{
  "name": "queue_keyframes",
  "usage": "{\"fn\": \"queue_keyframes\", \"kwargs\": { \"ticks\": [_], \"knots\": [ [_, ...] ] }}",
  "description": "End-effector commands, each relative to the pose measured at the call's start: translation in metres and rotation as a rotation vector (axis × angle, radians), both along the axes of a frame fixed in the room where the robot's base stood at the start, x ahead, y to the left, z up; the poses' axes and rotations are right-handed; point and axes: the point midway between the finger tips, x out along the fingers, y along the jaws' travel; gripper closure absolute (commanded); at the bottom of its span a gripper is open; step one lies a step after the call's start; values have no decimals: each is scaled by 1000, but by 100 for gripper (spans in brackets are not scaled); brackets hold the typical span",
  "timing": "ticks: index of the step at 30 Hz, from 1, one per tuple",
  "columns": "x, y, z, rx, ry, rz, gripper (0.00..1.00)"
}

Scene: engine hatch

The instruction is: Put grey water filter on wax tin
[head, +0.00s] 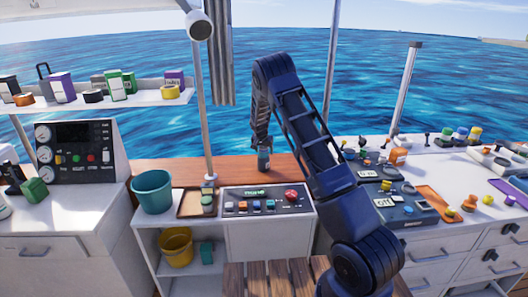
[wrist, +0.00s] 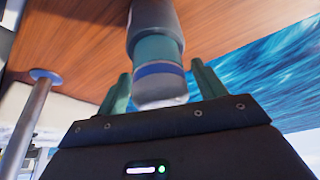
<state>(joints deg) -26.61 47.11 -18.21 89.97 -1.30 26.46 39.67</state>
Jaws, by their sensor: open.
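A grey cylinder with teal and blue bands (wrist: 155,55), which looks like the grey water filter, stands on the brown wooden ledge. In the head view it shows as a small grey-green shape (head: 263,164) below my gripper (head: 263,148). In the wrist view my gripper (wrist: 162,85) is open, with one teal finger on each side of the cylinder's near end and gaps between.
The control panel (head: 265,200) with a red button is in front of the ledge. A teal bucket (head: 152,191) stands to the left, and a metal post (head: 203,110) rises left of my arm. Several small items crowd the right counter.

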Motion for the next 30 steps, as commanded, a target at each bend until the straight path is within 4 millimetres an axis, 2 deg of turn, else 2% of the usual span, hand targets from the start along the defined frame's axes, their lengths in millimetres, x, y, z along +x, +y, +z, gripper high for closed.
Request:
{"fn": "queue_keyframes", "kwargs": {
  "ticks": [18, 30],
  "knots": [
    [-36, 16, 95, 1, -2, 1, 31],
    [-46, 13, 117, 6, 2, 0, 31]
  ]
}}
